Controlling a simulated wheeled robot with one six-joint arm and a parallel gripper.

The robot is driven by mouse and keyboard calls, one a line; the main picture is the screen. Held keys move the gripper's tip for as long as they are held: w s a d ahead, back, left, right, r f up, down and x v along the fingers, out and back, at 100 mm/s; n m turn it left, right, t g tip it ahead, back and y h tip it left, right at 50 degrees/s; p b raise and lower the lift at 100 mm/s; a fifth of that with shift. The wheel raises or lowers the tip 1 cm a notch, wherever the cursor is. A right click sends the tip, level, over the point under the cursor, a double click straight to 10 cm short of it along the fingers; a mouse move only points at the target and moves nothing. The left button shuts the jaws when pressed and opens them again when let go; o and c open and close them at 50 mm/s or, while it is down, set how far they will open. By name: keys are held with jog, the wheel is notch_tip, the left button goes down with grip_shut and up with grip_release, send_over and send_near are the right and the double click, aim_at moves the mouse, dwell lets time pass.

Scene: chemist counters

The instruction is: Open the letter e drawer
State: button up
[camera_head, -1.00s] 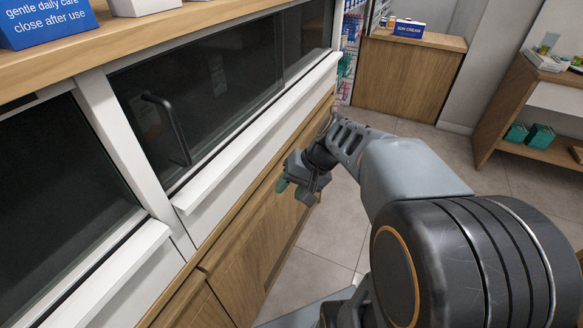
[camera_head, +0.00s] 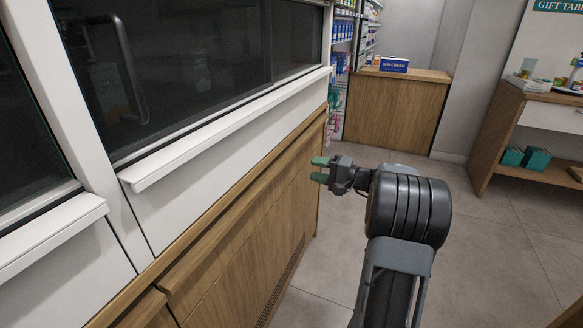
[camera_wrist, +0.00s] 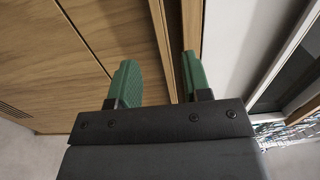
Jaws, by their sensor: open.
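My gripper (camera_head: 321,169) has green finger pads and is open and empty, held out towards the wooden cabinet front. In the wrist view my gripper (camera_wrist: 160,75) has its two fingers apart, with a wooden ledge running between them in the picture. I cannot tell if they touch it. The wooden front (camera_head: 245,265) has a long top ledge and panels below a white drawer front (camera_head: 215,165) with a white ledge. No letter e label is readable in either view.
Dark glass (camera_head: 190,60) with a black vertical handle (camera_head: 132,75) is above the white front. A wooden counter (camera_head: 395,112) with a blue box (camera_head: 393,65) stands at the back. A gift table (camera_head: 525,125) is at the right. The tiled floor (camera_head: 480,250) between is clear.

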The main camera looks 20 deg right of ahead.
aim_at(287, 162)
jog(key=b+x, duration=0.1)
jog(key=x, duration=0.7)
jog(key=shift+w+a, duration=0.25)
jog(key=shift+a, duration=0.1)
jog(key=shift+c, duration=0.2)
grip_shut()
jog(key=shift+d, duration=0.1)
